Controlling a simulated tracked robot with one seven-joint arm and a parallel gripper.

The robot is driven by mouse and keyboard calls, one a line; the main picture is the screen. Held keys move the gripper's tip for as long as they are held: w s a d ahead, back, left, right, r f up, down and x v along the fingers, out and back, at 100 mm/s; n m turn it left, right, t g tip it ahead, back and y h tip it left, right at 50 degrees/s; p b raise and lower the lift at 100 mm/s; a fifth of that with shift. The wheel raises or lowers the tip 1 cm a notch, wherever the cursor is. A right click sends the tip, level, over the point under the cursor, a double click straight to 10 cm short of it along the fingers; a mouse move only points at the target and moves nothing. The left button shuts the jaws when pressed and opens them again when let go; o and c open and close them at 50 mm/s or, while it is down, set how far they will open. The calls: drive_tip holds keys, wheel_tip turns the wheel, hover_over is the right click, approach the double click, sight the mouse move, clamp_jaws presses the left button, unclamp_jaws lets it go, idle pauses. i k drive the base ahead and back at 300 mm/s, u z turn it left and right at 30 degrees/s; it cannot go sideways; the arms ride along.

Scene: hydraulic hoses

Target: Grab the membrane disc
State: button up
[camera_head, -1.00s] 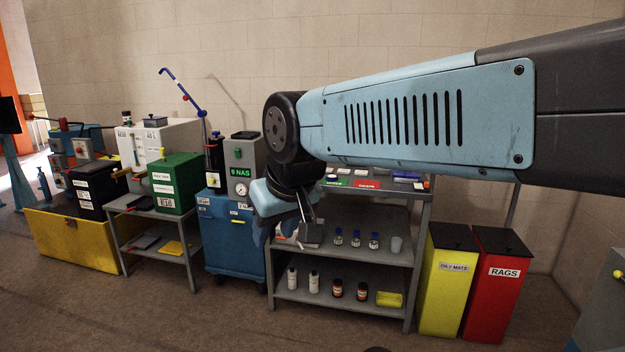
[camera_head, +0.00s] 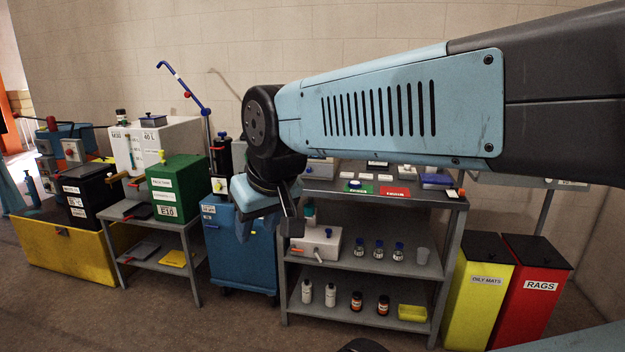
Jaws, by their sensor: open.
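My gripper (camera_head: 266,226) points down at the left end of the grey shelf unit (camera_head: 370,272), in front of the gap beside the blue cabinet (camera_head: 238,248). Its jaws are apart and no held thing shows between them. I cannot pick out a membrane disc for sure. A small blue and white round item (camera_head: 354,185) sits on the green mat (camera_head: 361,189) on the shelf unit's top, right of my gripper. It is too small to identify. My arm hides part of the top's back.
A red mat (camera_head: 395,192) and a blue box (camera_head: 436,181) share the top. Small bottles (camera_head: 379,250) and a white box (camera_head: 317,243) stand on the middle shelf. Yellow (camera_head: 479,287) and red (camera_head: 533,287) bins stand at the right. Open floor lies in front.

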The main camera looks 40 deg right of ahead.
sight(353, 184)
drive_tip(key=u, duration=0.1)
drive_tip(key=i, duration=0.95)
drive_tip(key=z, duration=1.85)
drive_tip(key=i, duration=0.55)
drive_tip(key=u, duration=0.15)
drive_tip(key=k, duration=0.45)
drive_tip(key=z, duration=0.15)
drive_tip(key=i, duration=0.25)
